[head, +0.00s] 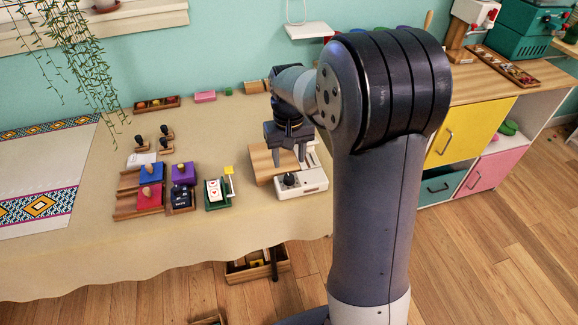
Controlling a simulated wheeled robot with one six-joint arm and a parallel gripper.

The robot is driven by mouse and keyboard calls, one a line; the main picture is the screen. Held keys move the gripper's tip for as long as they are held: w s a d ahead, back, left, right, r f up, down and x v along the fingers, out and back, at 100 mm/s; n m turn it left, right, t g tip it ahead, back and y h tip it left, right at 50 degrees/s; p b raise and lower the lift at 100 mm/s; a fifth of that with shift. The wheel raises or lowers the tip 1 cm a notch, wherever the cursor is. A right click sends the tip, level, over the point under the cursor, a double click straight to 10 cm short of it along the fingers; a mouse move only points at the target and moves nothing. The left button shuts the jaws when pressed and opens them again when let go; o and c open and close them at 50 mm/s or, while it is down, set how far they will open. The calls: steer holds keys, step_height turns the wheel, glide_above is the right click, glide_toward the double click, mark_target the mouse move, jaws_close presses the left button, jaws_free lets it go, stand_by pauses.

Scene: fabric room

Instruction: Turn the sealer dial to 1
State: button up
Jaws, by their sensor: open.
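The sealer (313,181) is a white, low device at the right end of the cloth-covered table. Its dark dial (290,180) sits on top at the front left. The dial's marks are too small to read. A wooden board (262,163) lies against the sealer's left side. My gripper (288,158) points down above the board and sealer, just behind the dial. Its two fingers are apart with nothing seen between them, and they do not appear to touch the dial. My arm hides part of the area to the right of the sealer.
Left of the sealer stand a green card holder (218,205) and a wooden tray (126,212) with coloured blocks. Stamps (166,132) stand farther back. The table front is clear. A crate (243,271) sits on the floor below. A cabinet (457,130) stands at the right.

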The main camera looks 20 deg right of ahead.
mark_target(289, 177)
step_height(289, 177, up, 4)
steer(key=shift+r, duration=0.1)
stand_by(0.4)
step_height(289, 177, down, 11)
steer(key=shift+b, duration=0.5)
